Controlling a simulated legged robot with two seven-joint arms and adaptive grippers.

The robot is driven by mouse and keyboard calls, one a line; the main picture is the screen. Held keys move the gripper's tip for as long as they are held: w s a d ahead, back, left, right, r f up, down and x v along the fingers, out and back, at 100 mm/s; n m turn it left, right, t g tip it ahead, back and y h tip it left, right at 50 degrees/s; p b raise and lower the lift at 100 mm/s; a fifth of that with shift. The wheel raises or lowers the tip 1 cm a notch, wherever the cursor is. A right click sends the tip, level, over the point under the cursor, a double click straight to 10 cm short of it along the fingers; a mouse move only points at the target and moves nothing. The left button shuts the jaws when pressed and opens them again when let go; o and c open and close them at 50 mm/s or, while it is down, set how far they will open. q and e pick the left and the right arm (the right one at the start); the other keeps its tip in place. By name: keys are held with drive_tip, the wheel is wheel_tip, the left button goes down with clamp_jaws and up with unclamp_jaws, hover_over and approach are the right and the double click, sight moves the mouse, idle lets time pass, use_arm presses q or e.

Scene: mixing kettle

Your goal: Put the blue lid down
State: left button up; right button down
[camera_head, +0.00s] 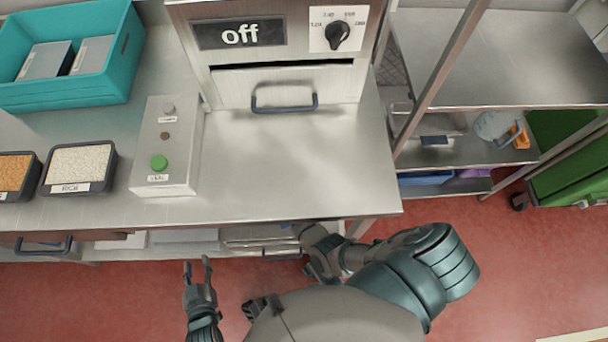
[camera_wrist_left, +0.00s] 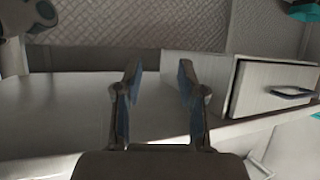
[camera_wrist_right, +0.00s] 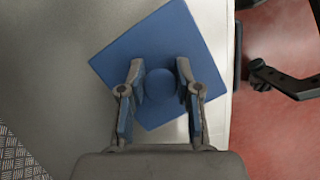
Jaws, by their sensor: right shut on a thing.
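The blue lid (camera_wrist_right: 160,32) is a flat square plate with a round knob, tilted like a diamond in the right wrist view. My right gripper (camera_wrist_right: 160,72) is shut on its knob, one finger on each side. The lid is over a pale, flat surface; I cannot tell whether it touches it. In the head view, the right hand and lid are hidden under the counter's front edge. My left gripper (camera_head: 197,266) is open and empty in front of the counter; its spread fingers also show in the left wrist view (camera_wrist_left: 160,75).
The steel counter (camera_head: 290,190) holds a teal crate (camera_head: 75,92), ingredient trays, a button box (camera_head: 168,150) with a green button, and a machine (camera_head: 290,85) marked "off". A lower shelf (camera_head: 200,246) runs underneath. A steel rack (camera_head: 500,60) stands right.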

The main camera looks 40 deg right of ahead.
drive_tip(key=d, duration=0.5)
drive_tip(key=shift+s+f, duration=0.35)
drive_tip(key=shift+f, duration=0.05)
drive_tip(key=d, duration=0.3)
drive_tip(key=shift+s+f+b, duration=0.15)
drive_tip(key=shift+s+b, duration=0.2)
drive_tip(key=shift+b, duration=0.05)
drive_tip(key=f, duration=0.1)
drive_tip(key=f+b, duration=0.2)
drive_tip(key=shift+a+f, duration=0.25)
drive_tip(key=shift+a, duration=0.05)
drive_tip(key=shift+w+r, duration=0.1)
use_arm(q)
wheel_tip(320, 180, up, 7)
drive_tip(key=w+d+t+h, duration=0.1)
drive_tip(key=w+t, duration=0.2)
drive_tip(key=t, duration=0.2)
drive_tip(key=shift+d+t+h, duration=0.35)
drive_tip(key=shift+t+h, duration=0.05)
use_arm(e)
drive_tip(key=c, duration=0.8)
unclamp_jaws()
